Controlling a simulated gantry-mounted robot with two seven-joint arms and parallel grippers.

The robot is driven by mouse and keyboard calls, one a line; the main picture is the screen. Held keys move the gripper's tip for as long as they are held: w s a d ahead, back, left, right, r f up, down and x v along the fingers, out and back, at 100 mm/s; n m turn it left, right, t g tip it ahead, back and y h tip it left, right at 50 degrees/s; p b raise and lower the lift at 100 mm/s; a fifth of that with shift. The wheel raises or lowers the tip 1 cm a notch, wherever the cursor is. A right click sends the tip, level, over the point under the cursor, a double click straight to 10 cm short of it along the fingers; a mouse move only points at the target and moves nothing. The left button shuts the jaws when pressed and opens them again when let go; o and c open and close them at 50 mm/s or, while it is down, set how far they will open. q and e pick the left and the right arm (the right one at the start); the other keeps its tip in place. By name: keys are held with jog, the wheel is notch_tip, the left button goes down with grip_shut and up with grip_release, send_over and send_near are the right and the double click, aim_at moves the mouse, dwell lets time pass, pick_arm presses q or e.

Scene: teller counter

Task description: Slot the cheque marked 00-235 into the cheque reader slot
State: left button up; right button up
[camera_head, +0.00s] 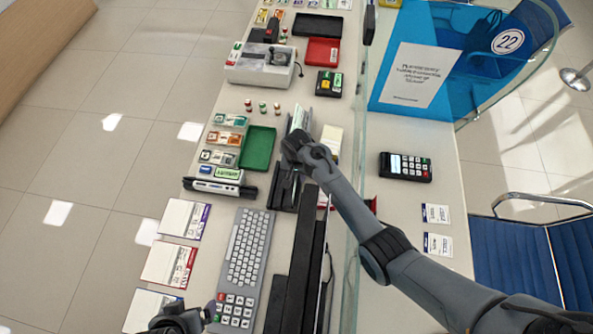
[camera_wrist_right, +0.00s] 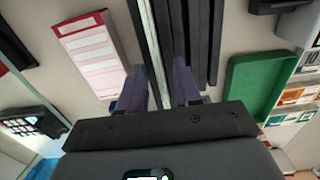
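A pale green cheque (camera_head: 299,117) stands on edge between dark sides, just beyond my right gripper (camera_head: 297,143); its number is not readable. In the right wrist view, a thin pale strip (camera_wrist_right: 156,50), seen edge-on, runs between the two fingers of my right gripper (camera_wrist_right: 159,85). The fingers are apart, one on each side of it; contact is unclear. A long black slotted device (camera_head: 283,190), possibly the cheque reader, lies on the near side of the gripper. Its dark bars (camera_wrist_right: 197,35) show beside the strip. My left gripper (camera_head: 182,318) is at the bottom edge, its fingers unclear.
A green tray (camera_head: 258,148) lies left of the right gripper, beside stacked notes (camera_head: 220,138). A white and red pad (camera_wrist_right: 90,50) lies on its other side. A glass screen (camera_head: 352,200) runs along the counter under my right arm. A keyboard (camera_head: 248,250) lies nearer.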

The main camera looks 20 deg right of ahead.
jog(key=shift+f, duration=0.2)
grip_shut()
dwell(0.5)
jog(key=shift+r, duration=0.15)
jog(key=shift+r+p, duration=1.45)
jog(key=shift+p, duration=0.35)
jog(key=shift+r+p, duration=1.5)
jog(key=shift+p, duration=0.15)
jog(key=shift+r+p, duration=2.1)
jog(key=shift+p, duration=0.15)
jog(key=shift+r+p, duration=0.55)
jog(key=shift+p, duration=0.05)
